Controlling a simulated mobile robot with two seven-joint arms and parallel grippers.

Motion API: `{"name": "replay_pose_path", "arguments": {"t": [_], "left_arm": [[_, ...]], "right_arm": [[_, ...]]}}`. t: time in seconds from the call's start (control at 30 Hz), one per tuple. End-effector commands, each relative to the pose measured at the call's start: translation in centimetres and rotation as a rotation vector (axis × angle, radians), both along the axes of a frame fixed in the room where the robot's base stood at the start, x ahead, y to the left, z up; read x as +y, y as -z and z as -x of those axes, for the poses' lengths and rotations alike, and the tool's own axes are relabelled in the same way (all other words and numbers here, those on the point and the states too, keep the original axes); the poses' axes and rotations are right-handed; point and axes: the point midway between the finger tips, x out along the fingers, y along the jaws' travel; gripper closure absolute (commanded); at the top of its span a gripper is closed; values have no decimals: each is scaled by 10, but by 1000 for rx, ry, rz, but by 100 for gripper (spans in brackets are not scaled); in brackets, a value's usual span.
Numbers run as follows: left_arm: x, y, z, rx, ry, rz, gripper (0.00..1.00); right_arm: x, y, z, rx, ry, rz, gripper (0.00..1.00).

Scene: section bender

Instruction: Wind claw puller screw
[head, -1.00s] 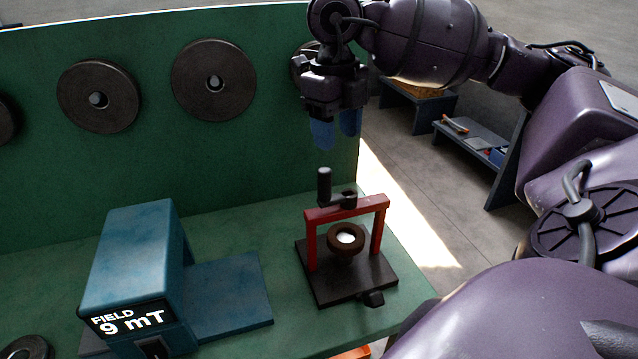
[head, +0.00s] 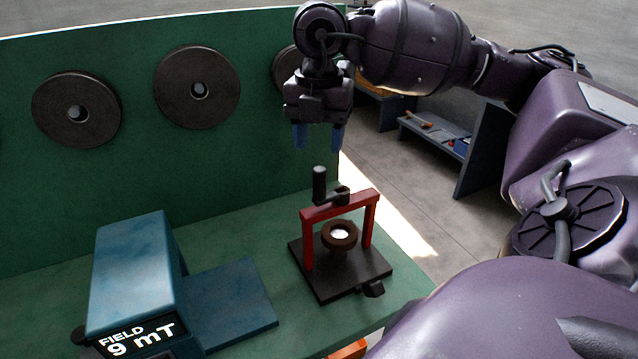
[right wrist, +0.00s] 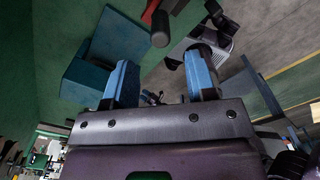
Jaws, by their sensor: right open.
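The claw puller stands on the green bench, with a red frame (head: 340,205) on a dark base plate (head: 350,285). A crank with an upright black handle (head: 320,183) sits on top of the frame. A brown ring with a pale centre (head: 340,235) is inside the frame. My right gripper (head: 318,138) hangs above the puller, blue fingers pointing down, open and empty, apart from the handle. In the right wrist view the black handle (right wrist: 160,28) shows beyond the parted fingers. My left gripper is out of view.
A blue block-shaped device (head: 135,270) reading "FIELD 9 mT" stands left of the puller, with a flat blue plate (head: 230,300) beside it. Dark discs (head: 197,86) hang on the green back panel (head: 130,180). A shelf unit (head: 440,135) stands on the floor behind.

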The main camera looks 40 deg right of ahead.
Motion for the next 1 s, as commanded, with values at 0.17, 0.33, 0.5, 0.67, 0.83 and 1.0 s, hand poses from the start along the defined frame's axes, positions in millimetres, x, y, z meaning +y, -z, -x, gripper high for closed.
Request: {"name": "replay_pose_path", "arguments": {"t": [0.17,0.33,0.5,0.67,0.83,1.0], "left_arm": [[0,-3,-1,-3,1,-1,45],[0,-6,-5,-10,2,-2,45],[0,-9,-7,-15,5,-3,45],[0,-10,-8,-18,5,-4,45],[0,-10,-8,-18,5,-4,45],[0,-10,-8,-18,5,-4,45]], "right_arm": [[0,30,1,5,-2,-2,49],[0,59,1,4,-2,-1,49],[0,81,1,3,-3,-2,49],[0,92,0,1,-3,-2,49],[0,95,0,1,-4,-1,49],[0,95,0,1,-4,-1,49]]}}
